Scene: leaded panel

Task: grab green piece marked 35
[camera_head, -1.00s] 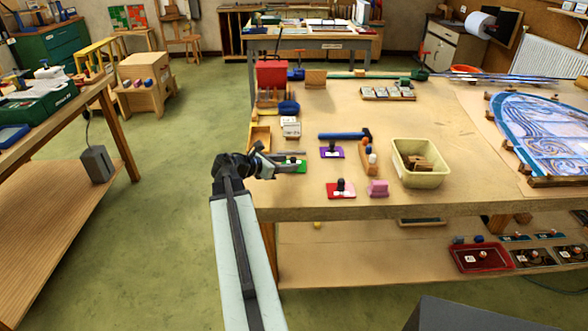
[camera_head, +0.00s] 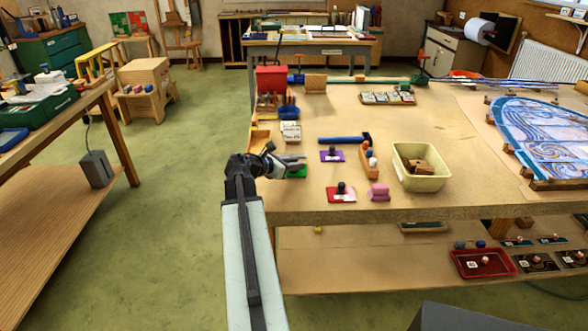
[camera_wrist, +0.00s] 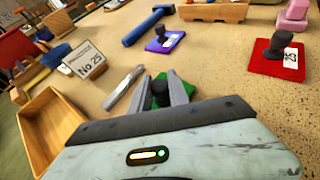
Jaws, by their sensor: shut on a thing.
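The green piece (camera_head: 298,173) lies near the left edge of the workbench, mostly hidden by my gripper. In the wrist view, the green piece (camera_wrist: 186,88) shows behind and between my fingers, its dark knob (camera_wrist: 159,90) standing upright. My gripper (camera_wrist: 160,92) is shut on that knob, one finger on each side. In the head view my gripper (camera_head: 294,165) reaches in from the left over the bench. The piece appears to be still on or very near the bench top. No number is readable on it.
A purple piece (camera_head: 332,156) and a red piece (camera_head: 341,195) with dark knobs lie to the right. A grey metal tool (camera_wrist: 122,88), a wooden tray (camera_wrist: 60,125) and a number card (camera_wrist: 88,60) are close on the left. A cream bin (camera_head: 420,178) stands further right.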

